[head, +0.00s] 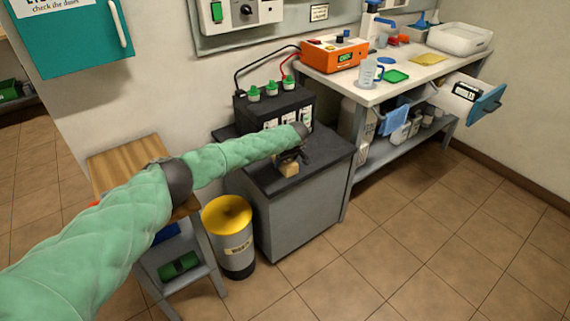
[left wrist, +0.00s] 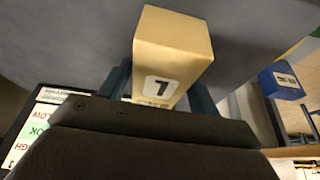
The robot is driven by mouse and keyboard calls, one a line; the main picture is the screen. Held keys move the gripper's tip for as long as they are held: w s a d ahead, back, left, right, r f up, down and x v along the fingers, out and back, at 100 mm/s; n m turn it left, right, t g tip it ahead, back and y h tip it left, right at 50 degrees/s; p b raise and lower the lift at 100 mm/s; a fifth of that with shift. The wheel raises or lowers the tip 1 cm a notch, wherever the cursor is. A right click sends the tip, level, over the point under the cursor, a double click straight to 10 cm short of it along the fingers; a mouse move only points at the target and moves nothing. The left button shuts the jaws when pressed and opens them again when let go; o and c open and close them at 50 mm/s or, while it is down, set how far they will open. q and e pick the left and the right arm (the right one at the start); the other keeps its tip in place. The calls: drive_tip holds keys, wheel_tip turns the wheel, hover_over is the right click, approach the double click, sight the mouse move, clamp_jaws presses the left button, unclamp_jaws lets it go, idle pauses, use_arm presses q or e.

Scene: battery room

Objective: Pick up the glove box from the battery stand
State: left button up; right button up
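The glove box is a small tan box (head: 289,170) at the front of the dark top of the grey battery stand (head: 303,212). My left gripper (head: 290,158) reaches over the stand from the left and points down at the box. In the left wrist view the tan box (left wrist: 172,50), with a white label marked 7, sits between the two fingers of my left gripper (left wrist: 160,90). The fingers lie close against both its sides. I cannot tell whether the box touches the stand top. My right gripper is not in view.
A black battery (head: 272,108) with green caps stands at the back of the stand. A yellow-topped bin (head: 229,240) and a wooden-topped step stool (head: 122,168) are to the left. A workbench (head: 385,88) with an orange charger (head: 335,53) is behind right. The tiled floor at front right is clear.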

use_arm(q)
drive_tip(key=c, duration=0.7)
drive_tip(key=shift+r, duration=0.15)
